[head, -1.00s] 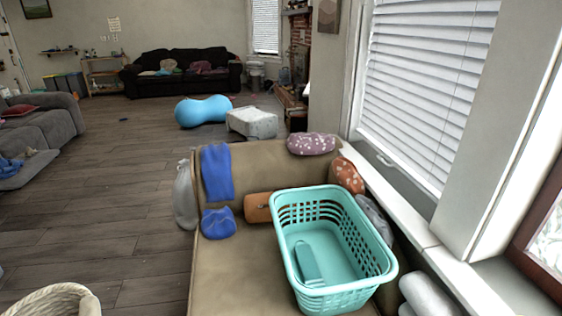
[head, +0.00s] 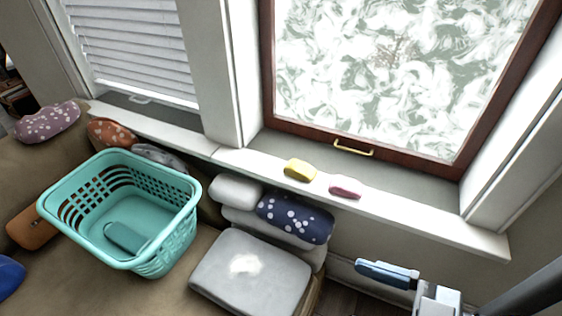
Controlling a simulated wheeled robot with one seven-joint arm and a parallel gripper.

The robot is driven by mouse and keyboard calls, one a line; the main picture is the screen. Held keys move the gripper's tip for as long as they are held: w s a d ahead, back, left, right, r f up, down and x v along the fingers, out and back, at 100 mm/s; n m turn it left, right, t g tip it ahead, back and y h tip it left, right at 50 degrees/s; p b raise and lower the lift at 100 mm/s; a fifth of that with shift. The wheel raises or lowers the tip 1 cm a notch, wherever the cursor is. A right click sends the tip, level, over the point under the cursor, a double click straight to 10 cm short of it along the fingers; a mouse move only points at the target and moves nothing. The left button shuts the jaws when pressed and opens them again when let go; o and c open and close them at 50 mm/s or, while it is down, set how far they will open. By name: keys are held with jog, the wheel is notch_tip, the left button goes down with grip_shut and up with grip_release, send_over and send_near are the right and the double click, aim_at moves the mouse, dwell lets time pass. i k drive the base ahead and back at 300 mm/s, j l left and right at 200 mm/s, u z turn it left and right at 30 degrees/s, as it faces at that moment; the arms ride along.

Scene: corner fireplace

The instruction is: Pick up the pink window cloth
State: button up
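The pink window cloth (head: 345,187) is a small folded pink piece lying on the white window sill (head: 410,217), below the frosted window. My gripper (head: 387,274) shows at the bottom right as a blue finger part on a grey-white body. It is below and to the right of the cloth, clearly apart from it. The finger gap is not clear from this angle, and I see nothing held in it.
A yellow folded piece (head: 300,170) lies just left of the pink cloth on the sill. The wood-framed window (head: 267,75) has a brass handle (head: 353,149). Below the sill are stacked pillows (head: 295,219), a grey cushion (head: 250,275) and a teal basket (head: 172,248) on the couch.

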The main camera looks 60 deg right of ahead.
aim_at(340, 185)
jog(key=z, duration=1.15)
